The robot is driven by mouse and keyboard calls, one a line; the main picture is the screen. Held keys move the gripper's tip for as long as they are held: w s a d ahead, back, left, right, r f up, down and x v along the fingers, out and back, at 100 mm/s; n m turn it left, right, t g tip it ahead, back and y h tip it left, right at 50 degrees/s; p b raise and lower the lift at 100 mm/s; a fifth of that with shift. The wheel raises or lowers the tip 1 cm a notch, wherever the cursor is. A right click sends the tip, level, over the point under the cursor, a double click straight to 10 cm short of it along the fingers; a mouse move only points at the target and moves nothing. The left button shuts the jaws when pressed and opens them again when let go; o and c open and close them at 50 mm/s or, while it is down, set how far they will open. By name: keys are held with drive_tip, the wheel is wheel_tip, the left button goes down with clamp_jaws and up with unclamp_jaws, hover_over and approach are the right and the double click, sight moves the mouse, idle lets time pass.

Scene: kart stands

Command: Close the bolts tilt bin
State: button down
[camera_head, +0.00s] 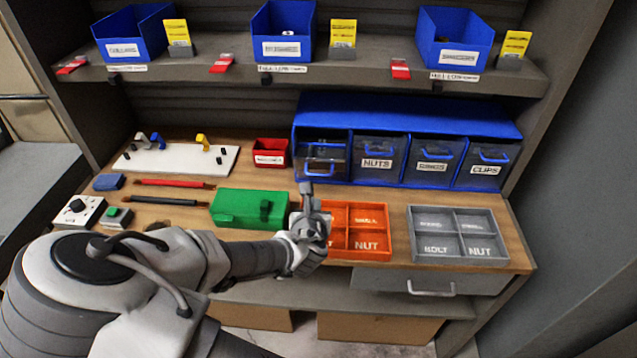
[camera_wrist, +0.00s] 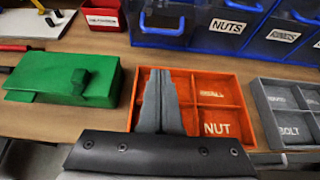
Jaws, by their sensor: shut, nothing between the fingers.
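The blue bin rack (camera_head: 410,115) stands at the back of the workbench with a row of clear-fronted tilt bins. Its leftmost bin (camera_head: 323,160) looks tilted outward, with its blue handle lower than the others. Its label cannot be read; the other bins read NUTS, an unclear word and CLIPS. The leftmost bin also shows at the top of the wrist view (camera_wrist: 165,22). My gripper (camera_head: 306,188) is shut and empty, in front of and below that bin, apart from it. In the wrist view my fingers (camera_wrist: 160,74) are together above the orange tray.
An orange divided tray (camera_head: 362,254) lies under my gripper, with a grey divided tray (camera_head: 458,258) to its right. A green box (camera_head: 240,208) is to the left. A small red bin (camera_head: 270,152) stands left of the rack. A shelf (camera_head: 200,72) with blue bins is above.

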drive_tip(key=w+f+p, duration=0.1)
drive_tip(key=w, duration=0.7)
drive_tip(key=shift+w+d, duration=0.15)
drive_tip(key=shift+w+r+p, duration=0.3)
drive_tip(key=shift+p, duration=0.4)
